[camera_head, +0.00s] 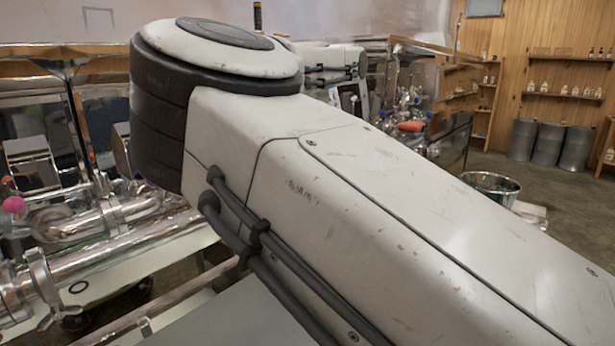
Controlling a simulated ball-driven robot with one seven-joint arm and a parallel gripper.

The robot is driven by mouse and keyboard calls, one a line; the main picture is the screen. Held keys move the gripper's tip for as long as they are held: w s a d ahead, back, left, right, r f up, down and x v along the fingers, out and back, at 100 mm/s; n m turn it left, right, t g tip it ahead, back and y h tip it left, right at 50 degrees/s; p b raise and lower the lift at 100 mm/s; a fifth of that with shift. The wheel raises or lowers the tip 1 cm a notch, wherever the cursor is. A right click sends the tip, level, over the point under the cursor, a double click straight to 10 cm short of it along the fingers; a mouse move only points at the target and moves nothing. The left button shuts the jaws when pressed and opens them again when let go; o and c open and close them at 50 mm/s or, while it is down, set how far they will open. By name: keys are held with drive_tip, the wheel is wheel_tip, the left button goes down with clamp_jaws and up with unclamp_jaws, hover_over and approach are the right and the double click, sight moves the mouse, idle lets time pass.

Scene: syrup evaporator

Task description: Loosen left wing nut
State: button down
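My own white and grey arm fills the middle and right of the head view. My gripper is not visible; the arm hides much of what lies behind it. Polished steel pipes (105,248) run across the lower left. A pipe clamp (42,283) sits around the pipe near the left edge, with a part sticking out below it. A pink ball-shaped knob (13,204) is above it at the far left. I cannot make out for certain which part is the left wing nut.
Shiny metal evaporator panels (35,110) stand at the back left. Glassware with an orange-red piece (410,127) is behind my arm. A metal bucket (490,187) stands on the floor at right. Grey barrels (548,144) line the wooden wall, with open floor before them.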

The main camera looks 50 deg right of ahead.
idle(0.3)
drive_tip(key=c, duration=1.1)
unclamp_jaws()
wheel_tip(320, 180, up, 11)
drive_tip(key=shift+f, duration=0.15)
